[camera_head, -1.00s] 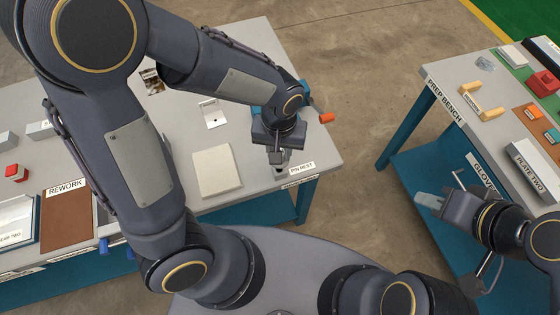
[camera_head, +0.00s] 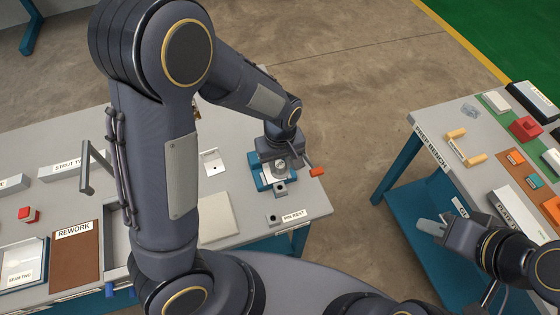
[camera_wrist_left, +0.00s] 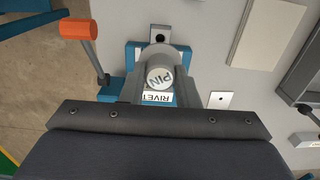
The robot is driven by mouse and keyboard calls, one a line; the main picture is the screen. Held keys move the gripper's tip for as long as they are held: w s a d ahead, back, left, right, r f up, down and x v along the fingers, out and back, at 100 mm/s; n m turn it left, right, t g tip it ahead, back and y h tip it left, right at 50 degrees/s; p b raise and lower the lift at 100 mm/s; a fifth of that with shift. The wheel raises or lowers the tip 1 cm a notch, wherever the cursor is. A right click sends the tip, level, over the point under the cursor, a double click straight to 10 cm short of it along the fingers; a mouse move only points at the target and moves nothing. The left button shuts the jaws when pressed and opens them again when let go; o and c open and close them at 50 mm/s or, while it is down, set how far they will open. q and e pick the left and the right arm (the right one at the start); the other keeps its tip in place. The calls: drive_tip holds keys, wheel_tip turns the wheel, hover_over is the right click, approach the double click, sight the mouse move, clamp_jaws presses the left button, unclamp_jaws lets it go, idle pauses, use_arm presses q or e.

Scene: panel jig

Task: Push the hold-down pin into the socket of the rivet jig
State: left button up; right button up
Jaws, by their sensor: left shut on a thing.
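My left gripper (camera_head: 279,165) is over the blue rivet jig (camera_head: 258,180) and is shut on the hold-down pin. In the left wrist view the grey pin (camera_wrist_left: 160,77), its round top marked PIN, stands between the fingers (camera_wrist_left: 160,90). The jig's blue body (camera_wrist_left: 132,55) and its RIVET label (camera_wrist_left: 158,98) show around and below it. The gripper and pin hide the socket, so I cannot tell how deep the pin sits. My right gripper (camera_head: 432,227) is far from the jig, beside the prep bench; its finger gap is unclear.
An orange-ended lever (camera_head: 317,172) sticks out right of the jig. The pin rest (camera_head: 273,219) stands nearer the table's front edge. A pale flat panel (camera_head: 216,217) lies to the left. The prep bench (camera_head: 428,124) stands across an open floor gap.

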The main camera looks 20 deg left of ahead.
sight(280, 173)
use_arm(q)
drive_tip(key=shift+f+b, duration=2.3)
drive_tip(key=shift+f, duration=0.6)
drive_tip(key=shift+f+b, duration=1.65)
drive_tip(key=shift+f, duration=0.25)
drive_tip(key=o, duration=1.1)
drive_tip(key=shift+o, duration=0.2)
wheel_tip(280, 173, up, 8)
drive_tip(key=shift+f, duration=0.1)
